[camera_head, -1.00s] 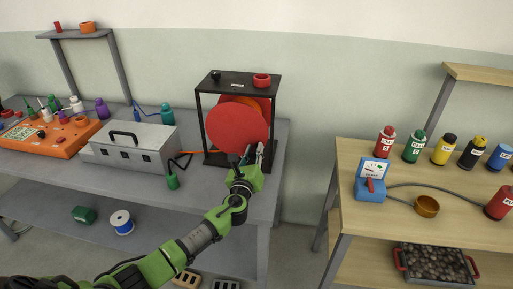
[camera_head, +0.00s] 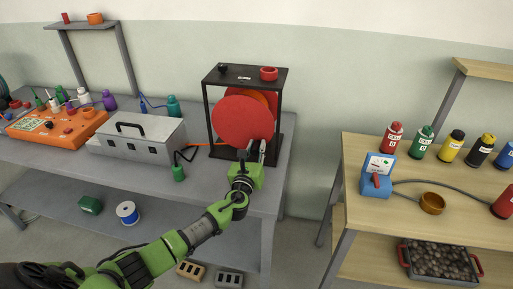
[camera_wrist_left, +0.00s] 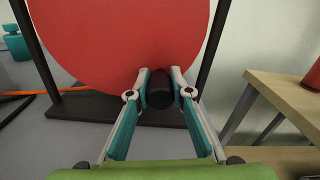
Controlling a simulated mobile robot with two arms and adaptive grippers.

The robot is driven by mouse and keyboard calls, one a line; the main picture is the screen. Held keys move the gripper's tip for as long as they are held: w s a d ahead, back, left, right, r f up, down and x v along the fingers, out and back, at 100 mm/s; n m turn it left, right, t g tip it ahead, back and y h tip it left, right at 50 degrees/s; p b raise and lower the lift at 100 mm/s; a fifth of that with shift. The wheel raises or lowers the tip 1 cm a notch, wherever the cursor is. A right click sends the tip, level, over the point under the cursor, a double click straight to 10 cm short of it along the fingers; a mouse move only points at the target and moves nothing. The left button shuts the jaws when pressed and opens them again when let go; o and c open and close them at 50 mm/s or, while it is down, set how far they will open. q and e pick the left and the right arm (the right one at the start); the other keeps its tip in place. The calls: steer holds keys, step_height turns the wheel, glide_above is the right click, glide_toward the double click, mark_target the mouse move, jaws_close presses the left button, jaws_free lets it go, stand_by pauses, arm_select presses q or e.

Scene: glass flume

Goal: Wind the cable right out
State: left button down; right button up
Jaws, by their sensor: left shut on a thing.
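A red disc of a cable reel (camera_head: 242,115) stands upright in a black frame (camera_head: 207,112) on the grey bench. An orange cable (camera_head: 196,147) runs from the reel's left side across the bench. In the left wrist view the disc (camera_wrist_left: 120,35) fills the top, and the cable (camera_wrist_left: 60,91) shows at left. My left gripper (camera_head: 255,151) is at the disc's lower right edge. In the left wrist view its fingers (camera_wrist_left: 160,85) are shut on a dark round handle (camera_wrist_left: 160,95) in front of the disc's lower part. My right gripper is not in view.
A grey metal case (camera_head: 135,140) and an orange panel (camera_head: 50,128) stand left on the bench. A wooden table (camera_head: 380,223) with a blue meter (camera_head: 377,184) stands right, across a gap.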

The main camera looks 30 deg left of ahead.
arm_select(q)
steer(key=c, duration=1.8)
jaws_free()
steer(key=v, duration=1.2)
